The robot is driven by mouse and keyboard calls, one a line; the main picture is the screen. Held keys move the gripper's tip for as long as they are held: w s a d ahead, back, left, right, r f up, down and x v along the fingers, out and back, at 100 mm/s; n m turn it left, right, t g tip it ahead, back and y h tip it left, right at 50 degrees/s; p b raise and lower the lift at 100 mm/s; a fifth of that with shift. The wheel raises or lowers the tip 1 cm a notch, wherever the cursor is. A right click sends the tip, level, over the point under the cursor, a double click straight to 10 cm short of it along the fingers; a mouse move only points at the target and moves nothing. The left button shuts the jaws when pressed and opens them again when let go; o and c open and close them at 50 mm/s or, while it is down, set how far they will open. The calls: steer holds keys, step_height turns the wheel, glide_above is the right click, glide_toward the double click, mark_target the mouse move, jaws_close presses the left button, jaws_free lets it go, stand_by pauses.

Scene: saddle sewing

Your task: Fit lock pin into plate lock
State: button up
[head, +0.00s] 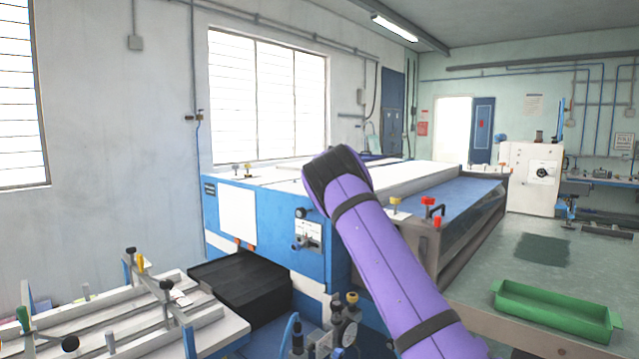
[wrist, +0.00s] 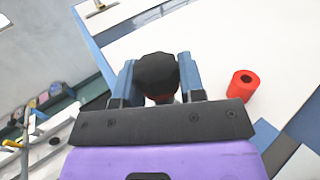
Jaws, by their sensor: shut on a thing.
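My gripper (wrist: 157,80) shows in the wrist view with its two blue fingers on either side of a dark, faceted knob (wrist: 156,70), which looks like the head of the lock pin. It is shut on this piece, and the shank below the head is mostly hidden. A white surface lies beyond and below the fingers. A red cylinder (wrist: 240,84) with a dark hole in its top stands on that surface, right of the gripper and apart from it. I cannot tell whether it belongs to the plate lock. In the head view my purple arm hides the gripper and pin.
A large blue and white machine (head: 245,222) fills the middle of the head view. Knobbed pins (head: 436,212) stand along its top edges. A white slatted frame (head: 130,318) with clamps is at lower left. A green tray (head: 545,308) lies on the bench at right.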

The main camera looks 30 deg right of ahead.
steer(key=shift+r, duration=1.2)
steer(key=shift+r, duration=1.95)
